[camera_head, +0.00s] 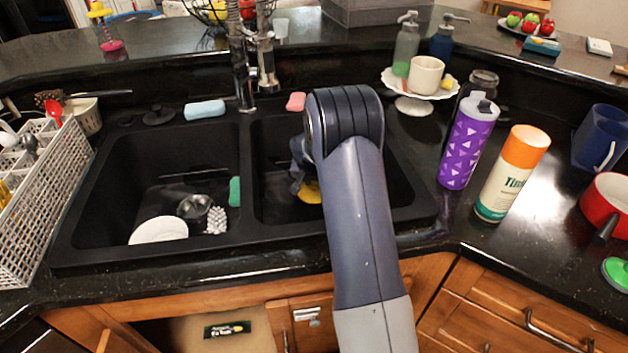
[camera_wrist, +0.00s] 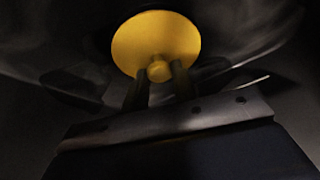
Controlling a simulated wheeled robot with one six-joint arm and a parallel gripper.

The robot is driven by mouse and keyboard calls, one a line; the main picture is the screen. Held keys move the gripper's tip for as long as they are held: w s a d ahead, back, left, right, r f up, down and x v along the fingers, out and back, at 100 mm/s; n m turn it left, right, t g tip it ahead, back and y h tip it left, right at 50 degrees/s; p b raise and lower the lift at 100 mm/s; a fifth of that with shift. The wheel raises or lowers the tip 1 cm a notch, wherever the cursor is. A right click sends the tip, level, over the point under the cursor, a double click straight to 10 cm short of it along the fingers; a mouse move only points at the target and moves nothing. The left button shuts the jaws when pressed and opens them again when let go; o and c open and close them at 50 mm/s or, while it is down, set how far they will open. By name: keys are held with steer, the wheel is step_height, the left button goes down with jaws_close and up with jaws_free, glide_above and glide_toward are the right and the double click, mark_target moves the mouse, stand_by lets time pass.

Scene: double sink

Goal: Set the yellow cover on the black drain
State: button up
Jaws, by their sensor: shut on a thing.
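The yellow cover (camera_wrist: 155,40) is a round disc with a small knob. In the wrist view my gripper (camera_wrist: 160,76) is shut on its knob, one dark finger on each side. In the head view the yellow cover (camera_head: 309,192) shows low inside the right basin, partly hidden by my arm. The fingertips are hidden there. The black drain cannot be made out; the basin floor around the cover is dark in both views. I cannot tell whether the cover touches the floor.
The left basin (camera_head: 120,200) holds a white plate (camera_head: 158,230), a metal cup (camera_head: 196,208) and a white brush. A green sponge (camera_head: 234,191) is at the divider. The faucet (camera_head: 240,70) stands behind. A purple bottle (camera_head: 468,142) and a spray can (camera_head: 512,175) stand right of the sink.

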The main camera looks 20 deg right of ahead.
steer(key=o, duration=1.1)
steer(key=shift+c, duration=0.2)
steer(key=v, duration=1.1)
steer(key=shift+w+f, duration=0.1)
steer(key=x, duration=1.1)
steer(key=shift+f, duration=0.1)
steer(key=shift+r+p, duration=0.6)
steer(key=shift+r, duration=0.05)
steer(key=shift+f, duration=0.1)
